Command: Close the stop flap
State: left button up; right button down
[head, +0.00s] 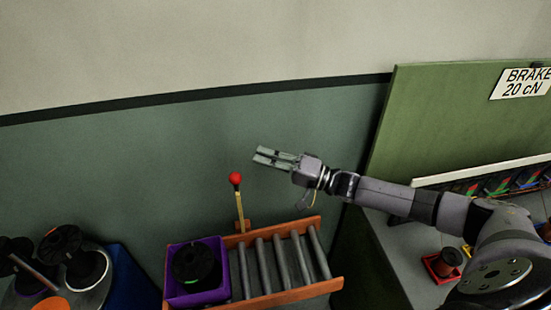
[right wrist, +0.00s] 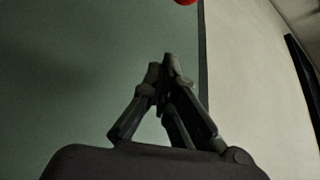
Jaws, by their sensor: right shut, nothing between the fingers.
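A red ball knob (head: 235,178) tops a yellow lever (head: 240,212) that stands nearly upright at the back edge of the roller track (head: 285,265). I cannot make out a separate flap plate, so I cannot tell whether the stop flap is open or shut. My right gripper (head: 258,157) is shut and empty, up and to the right of the red knob and apart from it in the picture. In the right wrist view my right gripper (right wrist: 165,65) shows its fingertips together, with the red knob (right wrist: 185,2) cut off at the top edge. My left gripper is out of view.
A purple bin (head: 212,297) holding a black spool (head: 194,264) sits at the track's left end. More black spools (head: 88,268) stand at lower left. A green board (head: 440,110) with a brake sign rises at right, above a grey bench (head: 400,245).

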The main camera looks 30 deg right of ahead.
jog(key=a+p, duration=0.2)
jog(key=a, duration=0.1)
jog(key=a+p, duration=0.1)
jog(key=a, duration=0.1)
jog(key=shift+s+f+p, duration=0.15)
jog(key=shift+f+p, duration=0.15)
jog(key=shift+f, duration=0.05)
jog(key=shift+f, duration=0.1)
